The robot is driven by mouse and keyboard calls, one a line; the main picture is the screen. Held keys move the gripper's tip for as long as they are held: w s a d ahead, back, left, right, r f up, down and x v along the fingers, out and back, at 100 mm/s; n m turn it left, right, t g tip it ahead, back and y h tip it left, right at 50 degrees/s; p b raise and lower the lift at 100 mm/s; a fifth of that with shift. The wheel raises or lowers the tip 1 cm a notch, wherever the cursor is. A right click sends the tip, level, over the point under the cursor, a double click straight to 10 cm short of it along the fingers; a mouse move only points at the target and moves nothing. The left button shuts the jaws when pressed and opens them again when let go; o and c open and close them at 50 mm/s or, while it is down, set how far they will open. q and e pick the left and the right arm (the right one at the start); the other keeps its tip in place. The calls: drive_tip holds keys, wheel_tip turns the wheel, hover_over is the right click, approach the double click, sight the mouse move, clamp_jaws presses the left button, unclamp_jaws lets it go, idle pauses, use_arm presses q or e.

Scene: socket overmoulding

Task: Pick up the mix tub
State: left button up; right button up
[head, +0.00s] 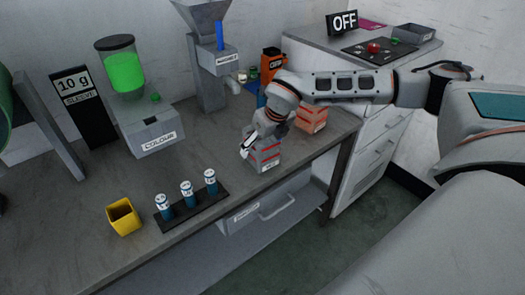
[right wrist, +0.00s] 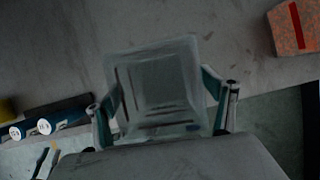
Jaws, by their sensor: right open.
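The mix tub (head: 265,158) is a small greyish tub with red marks and a white front label, standing on the bench near its front edge. In the right wrist view the tub (right wrist: 152,75) looks like a pale, squarish open container seen from above. My right gripper (head: 254,140) is over the tub and covers part of it in the head view. In the right wrist view the right gripper (right wrist: 167,108) is open, with one finger on each side of the tub. I cannot tell whether the fingers touch it. My left gripper is not in view.
A rack (head: 197,212) with blue-and-white vials and a yellow cup (head: 123,217) stand to the left. The colour dispenser (head: 152,135) and a grey hopper machine (head: 207,70) are behind. Bare bench lies between.

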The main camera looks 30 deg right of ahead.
drive_tip(key=c, duration=1.2)
drive_tip(key=shift+o, duration=0.2)
wheel_tip(320, 180, up, 20)
drive_tip(key=shift+r+p, duration=0.1)
drive_tip(key=shift+p, duration=0.3)
drive_tip(key=shift+c, duration=0.2)
